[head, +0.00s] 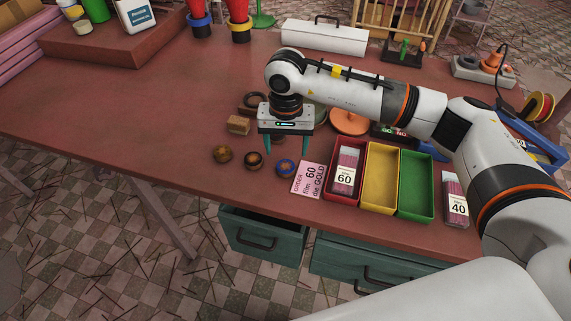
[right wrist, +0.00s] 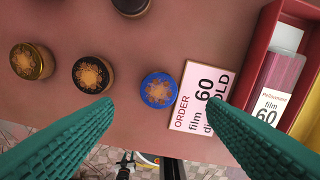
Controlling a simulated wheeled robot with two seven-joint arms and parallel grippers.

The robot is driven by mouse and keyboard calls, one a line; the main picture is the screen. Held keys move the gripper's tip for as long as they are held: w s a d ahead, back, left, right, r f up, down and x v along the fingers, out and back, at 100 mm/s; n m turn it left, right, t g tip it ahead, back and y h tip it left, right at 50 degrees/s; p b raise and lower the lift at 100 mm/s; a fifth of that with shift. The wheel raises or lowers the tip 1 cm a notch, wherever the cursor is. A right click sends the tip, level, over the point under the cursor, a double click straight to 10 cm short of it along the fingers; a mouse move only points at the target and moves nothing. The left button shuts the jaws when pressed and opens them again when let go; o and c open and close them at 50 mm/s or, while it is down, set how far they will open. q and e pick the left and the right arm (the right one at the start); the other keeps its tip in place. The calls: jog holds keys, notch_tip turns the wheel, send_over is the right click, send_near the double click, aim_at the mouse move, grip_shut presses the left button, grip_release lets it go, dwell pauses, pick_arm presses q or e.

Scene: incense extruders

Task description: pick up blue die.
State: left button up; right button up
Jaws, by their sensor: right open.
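The blue die (head: 285,168) is a small round disc with a brown patterned top, on the red table near its front edge. In the right wrist view the blue die (right wrist: 158,90) lies between and just beyond the fingertips, left of the order card. My right gripper (head: 287,150) points down just behind the blue die in the head view. Its green fingers are open and empty, also in the right wrist view (right wrist: 160,106). I cannot tell its exact height above the table. My left gripper is not in view.
A black die (head: 254,160) and a gold die (head: 222,154) sit left of the blue one. The order card (head: 309,180) lies close to its right, then red (head: 333,192), yellow (head: 381,178) and green (head: 415,190) trays. A wooden block (head: 238,125) stands behind.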

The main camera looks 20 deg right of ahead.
aim_at(286, 166)
jog(key=shift+f, duration=0.65)
jog(key=shift+f+p, duration=0.35)
jog(key=shift+f, duration=0.05)
notch_tip(286, 166, down, 4)
jog(key=shift+r+p, duration=0.15)
jog(key=shift+p, duration=0.45)
jog(key=shift+f, duration=0.35)
jog(key=shift+c, duration=0.4)
